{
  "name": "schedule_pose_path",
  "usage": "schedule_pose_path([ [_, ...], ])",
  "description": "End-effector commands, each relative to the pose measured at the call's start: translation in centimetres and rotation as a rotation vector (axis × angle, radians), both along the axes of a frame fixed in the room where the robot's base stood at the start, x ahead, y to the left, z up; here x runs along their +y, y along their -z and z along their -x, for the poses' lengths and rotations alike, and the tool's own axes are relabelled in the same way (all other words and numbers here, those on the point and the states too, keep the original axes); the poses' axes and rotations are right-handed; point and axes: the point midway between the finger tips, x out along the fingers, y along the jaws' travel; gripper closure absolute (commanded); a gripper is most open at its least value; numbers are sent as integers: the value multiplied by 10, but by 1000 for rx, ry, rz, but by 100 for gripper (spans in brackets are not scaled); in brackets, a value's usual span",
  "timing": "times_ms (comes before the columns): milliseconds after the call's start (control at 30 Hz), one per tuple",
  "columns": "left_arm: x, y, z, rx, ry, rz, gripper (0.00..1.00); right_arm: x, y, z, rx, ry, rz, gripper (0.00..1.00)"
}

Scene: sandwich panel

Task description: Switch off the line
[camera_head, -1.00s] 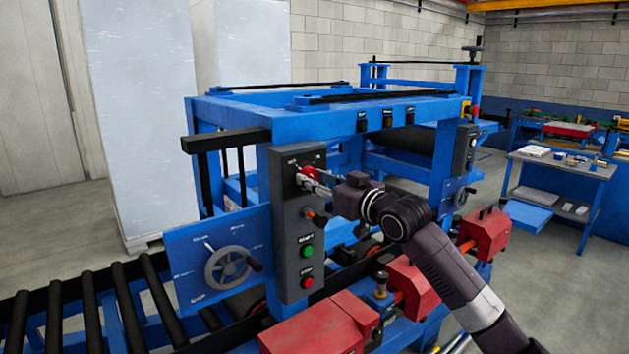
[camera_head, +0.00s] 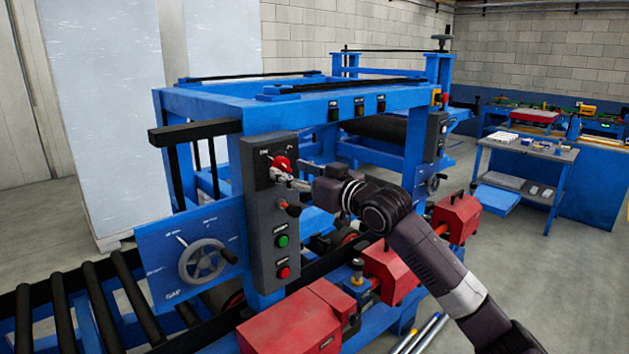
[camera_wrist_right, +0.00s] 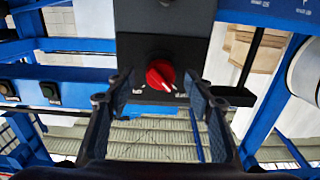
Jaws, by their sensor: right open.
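The grey control panel (camera_head: 265,222) stands upright on the front of the blue machine. Near its top is a red rotary knob (camera_head: 281,163), partly hidden by my right gripper (camera_head: 284,179). In the right wrist view the red knob (camera_wrist_right: 160,74) sits between the fingertips of my right gripper (camera_wrist_right: 158,92), which is open with a gap on both sides. The knob's white mark points to the lower right in that view. My left gripper is out of view.
A handwheel (camera_head: 202,261) is left of the panel, above black rollers (camera_head: 75,318). Red housings (camera_head: 295,320) and blue frame beams (camera_head: 300,110) surround my right arm. A second panel (camera_head: 436,135) and a table (camera_head: 527,150) stand farther right.

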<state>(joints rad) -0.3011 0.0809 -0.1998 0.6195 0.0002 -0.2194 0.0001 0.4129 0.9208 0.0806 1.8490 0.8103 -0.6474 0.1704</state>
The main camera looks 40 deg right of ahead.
Motion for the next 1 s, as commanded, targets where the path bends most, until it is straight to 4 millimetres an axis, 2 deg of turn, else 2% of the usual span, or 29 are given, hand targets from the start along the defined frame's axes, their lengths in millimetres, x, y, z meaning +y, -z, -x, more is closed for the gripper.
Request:
schedule_pose_path([
  [600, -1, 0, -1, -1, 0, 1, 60, -5, 1, 75, 3, -2, 1, 52],
  [800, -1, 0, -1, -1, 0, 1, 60, -6, 1, 92, 1, -1, 0, 52],
  [1000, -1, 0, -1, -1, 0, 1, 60, -7, 0, 99, 0, -1, 0, 52],
])
